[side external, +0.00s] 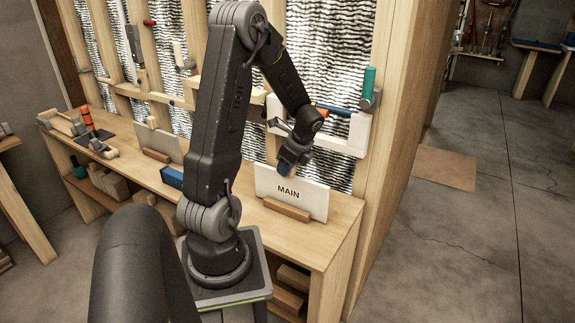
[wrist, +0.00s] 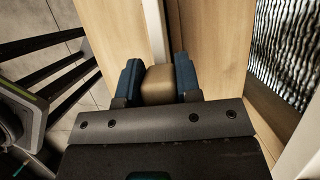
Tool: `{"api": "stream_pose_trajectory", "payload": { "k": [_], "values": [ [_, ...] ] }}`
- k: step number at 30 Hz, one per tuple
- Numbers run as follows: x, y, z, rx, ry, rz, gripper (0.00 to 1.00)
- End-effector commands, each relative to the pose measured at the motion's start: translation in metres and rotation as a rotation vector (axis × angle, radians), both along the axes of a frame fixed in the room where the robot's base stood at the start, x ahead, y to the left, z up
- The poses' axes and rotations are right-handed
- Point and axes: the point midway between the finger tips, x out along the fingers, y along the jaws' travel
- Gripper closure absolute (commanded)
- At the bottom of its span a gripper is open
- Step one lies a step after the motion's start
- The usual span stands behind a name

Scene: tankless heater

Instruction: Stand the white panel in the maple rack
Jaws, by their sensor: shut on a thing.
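The white panel (side external: 283,193), lettered MAIN, stands nearly upright at the right end of the bench. Its lower edge is at the low maple rack (side external: 287,210), whose front hides the seating. My gripper (side external: 287,176) is at the panel's top edge. In the wrist view, the blue fingers of my gripper (wrist: 158,84) are shut on a tan block (wrist: 158,85) in line with the white edge of the panel (wrist: 155,30); it looks like the panel's grip. The panel's lower part is hidden in that view.
The bench's right edge (side external: 345,235) is close.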

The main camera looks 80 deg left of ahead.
Motion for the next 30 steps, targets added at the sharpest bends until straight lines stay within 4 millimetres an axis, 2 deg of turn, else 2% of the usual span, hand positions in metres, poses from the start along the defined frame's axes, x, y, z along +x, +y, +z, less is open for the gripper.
{"api": "stream_pose_trajectory", "payload": {
  "k": [23, 24, 30],
  "values": [
    [0.0001, -0.0001, -0.0058, 0.0, 0.0, 0.0, 1.0],
    [0.0001, -0.0001, -0.0058, 0.0, 0.0, 0.0, 0.64],
    [0.0001, -0.0001, -0.0058, 0.0, 0.0, 0.0, 0.45]
  ]
}}
